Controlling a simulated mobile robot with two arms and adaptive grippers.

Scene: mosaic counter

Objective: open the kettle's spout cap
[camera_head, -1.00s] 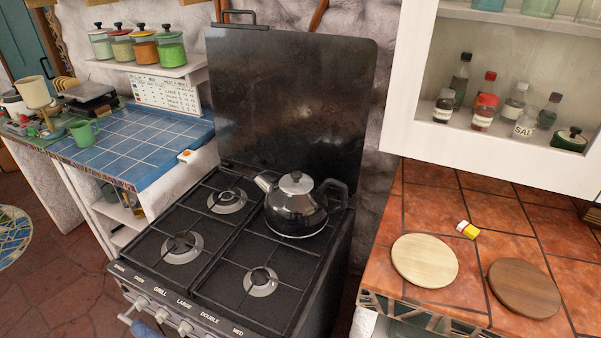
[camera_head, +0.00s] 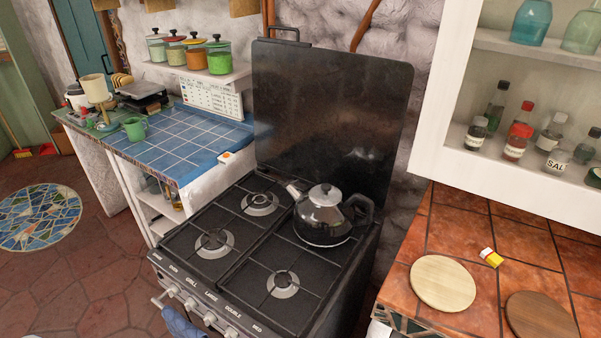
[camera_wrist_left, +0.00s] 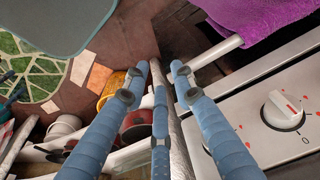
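The kettle (camera_head: 322,216) is black and shiny with a silver lid and dark knob. It stands upright on the back right burner of the stove. Its spout (camera_head: 294,190) points to the left and its dark handle (camera_head: 361,207) is on the right. The spout cap is too small to make out, so I cannot tell whether it is open. My left gripper (camera_wrist_left: 160,73) has blue fingers with the tips apart and nothing between them. In the left wrist view it is near the stove's front, with the kettle out of view.
The stove (camera_head: 235,270) has knobs along its front; one knob (camera_wrist_left: 284,110) shows beside my left fingers. A purple cloth (camera_wrist_left: 265,18) hangs near a pale bar. A tiled counter with round boards (camera_head: 443,283) is right of the stove. The blue-tiled counter (camera_head: 185,140) is left.

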